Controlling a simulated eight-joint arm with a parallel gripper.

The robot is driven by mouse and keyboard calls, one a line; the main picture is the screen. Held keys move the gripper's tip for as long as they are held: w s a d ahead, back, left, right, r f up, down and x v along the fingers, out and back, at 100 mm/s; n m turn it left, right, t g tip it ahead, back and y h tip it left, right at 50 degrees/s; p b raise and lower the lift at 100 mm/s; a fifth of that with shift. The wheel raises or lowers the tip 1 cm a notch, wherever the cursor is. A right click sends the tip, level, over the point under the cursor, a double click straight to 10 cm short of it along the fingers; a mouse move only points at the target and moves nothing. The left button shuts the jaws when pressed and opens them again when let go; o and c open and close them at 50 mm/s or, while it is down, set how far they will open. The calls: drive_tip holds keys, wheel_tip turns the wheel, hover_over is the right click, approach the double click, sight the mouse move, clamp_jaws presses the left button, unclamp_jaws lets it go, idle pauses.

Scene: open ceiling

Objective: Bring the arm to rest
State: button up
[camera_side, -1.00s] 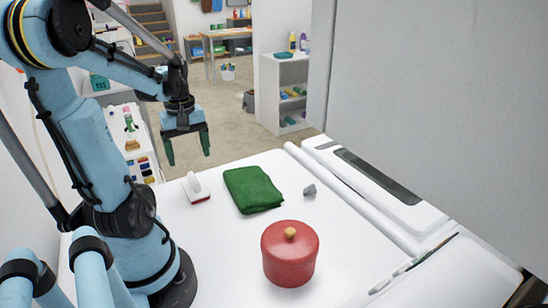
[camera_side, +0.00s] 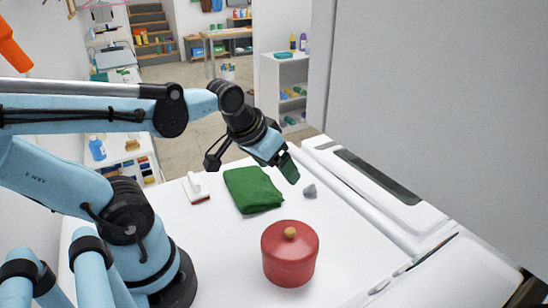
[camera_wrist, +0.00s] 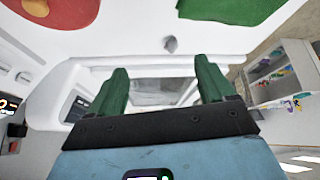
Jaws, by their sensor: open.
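My gripper (camera_side: 288,167) is in the air above the back of the white table (camera_side: 225,250), tilted down to the right, near the green cloth and a small grey piece. In the wrist view its two green fingers (camera_wrist: 160,85) stand apart with nothing between them. In the side view the fingers overlap, so the gap does not show there. My arm is stretched out from its base at the left.
A red lidded pot (camera_side: 289,258) stands at the table's front. A folded green cloth (camera_side: 252,190), a white-handled brush (camera_side: 196,188) and a small grey piece (camera_side: 310,191) lie behind it. A white appliance (camera_side: 380,190) borders the right. The table's middle is clear.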

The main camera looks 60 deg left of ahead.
drive_tip(key=d+m, duration=0.1)
drive_tip(key=d, duration=0.1)
drive_tip(key=d+m+t, duration=0.1)
drive_tip(key=d, duration=0.1)
drive_tip(key=shift+w+d+r+m+h, duration=0.1)
drive_tip(key=shift+w+m+h, duration=0.1)
drive_tip(key=shift+m+h, duration=0.15)
